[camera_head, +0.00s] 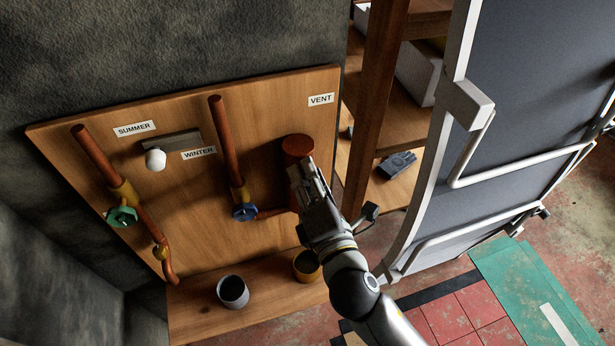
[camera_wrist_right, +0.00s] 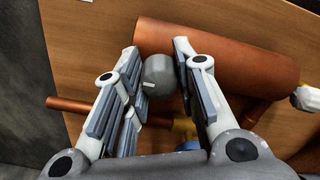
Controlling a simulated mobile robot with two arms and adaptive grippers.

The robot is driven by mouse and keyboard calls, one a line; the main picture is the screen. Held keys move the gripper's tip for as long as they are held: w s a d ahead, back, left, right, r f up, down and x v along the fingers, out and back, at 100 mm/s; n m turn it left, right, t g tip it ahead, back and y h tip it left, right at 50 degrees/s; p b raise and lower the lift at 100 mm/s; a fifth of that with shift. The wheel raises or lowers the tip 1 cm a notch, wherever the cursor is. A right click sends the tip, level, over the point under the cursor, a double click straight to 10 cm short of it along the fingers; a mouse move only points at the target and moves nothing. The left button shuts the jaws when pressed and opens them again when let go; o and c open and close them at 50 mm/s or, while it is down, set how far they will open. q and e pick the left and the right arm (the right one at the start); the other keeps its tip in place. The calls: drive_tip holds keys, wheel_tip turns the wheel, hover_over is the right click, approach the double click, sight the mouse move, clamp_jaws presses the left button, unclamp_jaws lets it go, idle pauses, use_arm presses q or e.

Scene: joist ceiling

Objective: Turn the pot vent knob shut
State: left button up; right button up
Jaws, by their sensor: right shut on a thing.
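The copper pot (camera_head: 297,145) is mounted on the wooden board (camera_head: 190,245), below the VENT label (camera_head: 321,99). It lies across the right wrist view as a thick copper cylinder (camera_wrist_right: 235,62). A small grey vent knob (camera_wrist_right: 159,76) with a pale mark on it sits at the pot's side, between the fingers of my right gripper (camera_wrist_right: 158,75). The gripper is shut on the knob. In the head view my right gripper (camera_head: 303,172) is against the pot's front and hides the knob. My left gripper is in neither view.
Left of the pot are copper pipes with a blue valve handle (camera_head: 245,212) and a green one (camera_head: 121,216). A white knob (camera_head: 155,160) sits between SUMMER and WINTER labels. A grey cup (camera_head: 233,292) and a yellow cup (camera_head: 306,266) stand below. A shelf post (camera_head: 374,100) rises close right.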

drive_tip(key=o, duration=1)
drive_tip(key=shift+o, duration=0.2)
drive_tip(key=shift+s+d+f, duration=0.1)
drive_tip(key=shift+s+d, duration=0.05)
drive_tip(key=shift+s, duration=0.3)
drive_tip(key=v, duration=1.1)
